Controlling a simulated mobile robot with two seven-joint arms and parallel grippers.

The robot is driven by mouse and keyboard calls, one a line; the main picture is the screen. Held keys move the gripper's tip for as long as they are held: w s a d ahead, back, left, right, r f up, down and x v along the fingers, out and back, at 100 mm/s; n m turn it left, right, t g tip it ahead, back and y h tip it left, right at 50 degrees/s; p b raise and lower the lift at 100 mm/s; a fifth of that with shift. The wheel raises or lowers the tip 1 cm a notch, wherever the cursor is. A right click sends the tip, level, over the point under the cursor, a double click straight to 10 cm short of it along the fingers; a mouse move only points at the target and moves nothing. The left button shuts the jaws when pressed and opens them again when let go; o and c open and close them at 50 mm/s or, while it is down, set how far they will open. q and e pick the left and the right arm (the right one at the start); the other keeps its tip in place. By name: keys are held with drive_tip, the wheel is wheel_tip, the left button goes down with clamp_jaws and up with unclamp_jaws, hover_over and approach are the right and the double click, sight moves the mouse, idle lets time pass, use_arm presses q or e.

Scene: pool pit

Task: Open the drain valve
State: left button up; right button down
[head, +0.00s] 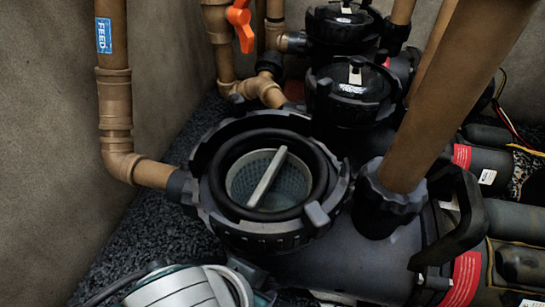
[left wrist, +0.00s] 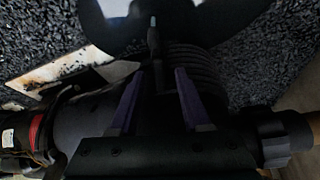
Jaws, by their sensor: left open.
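An orange valve handle (head: 241,22) sits on the brown pipework at the top of the head view. I cannot tell whether it is the drain valve. In the left wrist view my left gripper (left wrist: 157,72) is open, its two purple fingers apart over a dark, ribbed housing (left wrist: 195,58). A thin dark upright piece with a pale tip (left wrist: 153,38) shows between and beyond the fingertips. I cannot tell what it is or whether the fingers touch anything. In the head view a white and teal part of my arm shows at the bottom edge; the fingers do not show there.
A pump strainer pot (head: 208,168) stands open, with its basket (head: 239,187) inside. A brown feed pipe (head: 115,110) rises at left and a thick pipe (head: 455,90) slants at right. Black-lidded housings (head: 350,95) stand behind. Dark gravel (head: 135,235) covers the floor beside the wall.

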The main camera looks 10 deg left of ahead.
use_arm(q)
clamp_jaws()
idle(0.3)
drive_tip(key=shift+s+r+n+p, duration=0.1)
drive_tip(key=shift+r+n+p, duration=0.05)
drive_tip(key=shift+n+p, duration=0.4)
drive_tip(key=shift+d+n+y, duration=0.15)
drive_tip(key=shift+n+y, duration=0.15)
drive_tip(key=shift+n, duration=0.15)
drive_tip(key=shift+n+y, duration=0.3)
drive_tip(key=shift+n, duration=0.2)
